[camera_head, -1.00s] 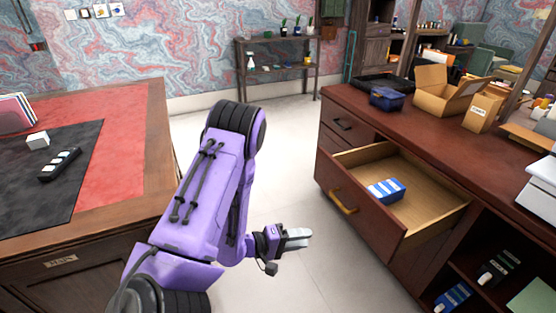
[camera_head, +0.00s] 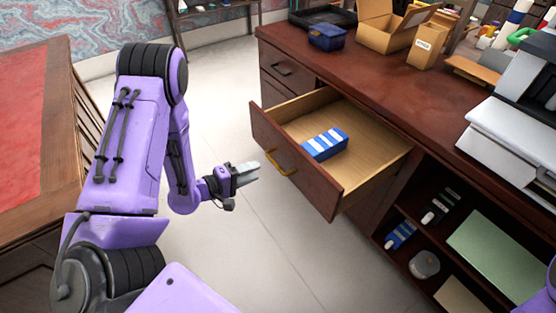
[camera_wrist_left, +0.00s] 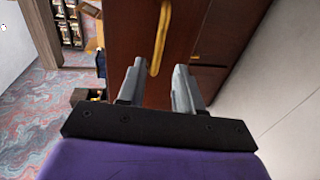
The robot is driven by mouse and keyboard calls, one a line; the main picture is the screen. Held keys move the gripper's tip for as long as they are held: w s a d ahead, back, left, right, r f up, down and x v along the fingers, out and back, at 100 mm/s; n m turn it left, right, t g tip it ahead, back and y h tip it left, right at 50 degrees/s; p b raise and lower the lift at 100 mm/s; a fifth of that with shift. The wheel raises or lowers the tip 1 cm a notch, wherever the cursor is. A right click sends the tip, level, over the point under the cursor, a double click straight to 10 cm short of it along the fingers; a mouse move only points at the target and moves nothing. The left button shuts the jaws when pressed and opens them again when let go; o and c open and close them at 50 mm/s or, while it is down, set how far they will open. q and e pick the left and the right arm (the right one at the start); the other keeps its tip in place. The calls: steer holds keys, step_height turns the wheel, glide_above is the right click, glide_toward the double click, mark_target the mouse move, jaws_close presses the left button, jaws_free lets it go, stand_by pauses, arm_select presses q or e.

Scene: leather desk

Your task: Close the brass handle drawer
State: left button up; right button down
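The brass handle drawer (camera_head: 330,197) is pulled out of the dark wooden cabinet, with a blue and white box (camera_head: 325,145) lying inside. Its brass handle (camera_head: 282,163) is on the front panel and also shows in the left wrist view (camera_wrist_left: 160,38). My left gripper (camera_head: 250,172) is in front of the drawer, just left of the handle and apart from it. In the left wrist view its two fingers (camera_wrist_left: 160,82) are spread and empty, with the handle beyond them. My right gripper is not in view; a bit of purple at the lower right edge seems to be my right arm.
The cabinet top (camera_head: 390,90) holds a blue bin (camera_head: 328,37), an open cardboard box (camera_head: 395,28) and a white printer (camera_head: 520,130). Open shelves below hold several items. A red-topped desk (camera_head: 35,130) stands at the left. The floor (camera_head: 260,245) between is clear.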

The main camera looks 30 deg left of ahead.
mark_target(276, 163)
arm_select(q)
steer(key=x, duration=0.9)
steer(key=shift+s+d+r, duration=0.15)
steer(key=shift+s+d, duration=0.05)
steer(key=shift+d, duration=0.15)
jaws_close()
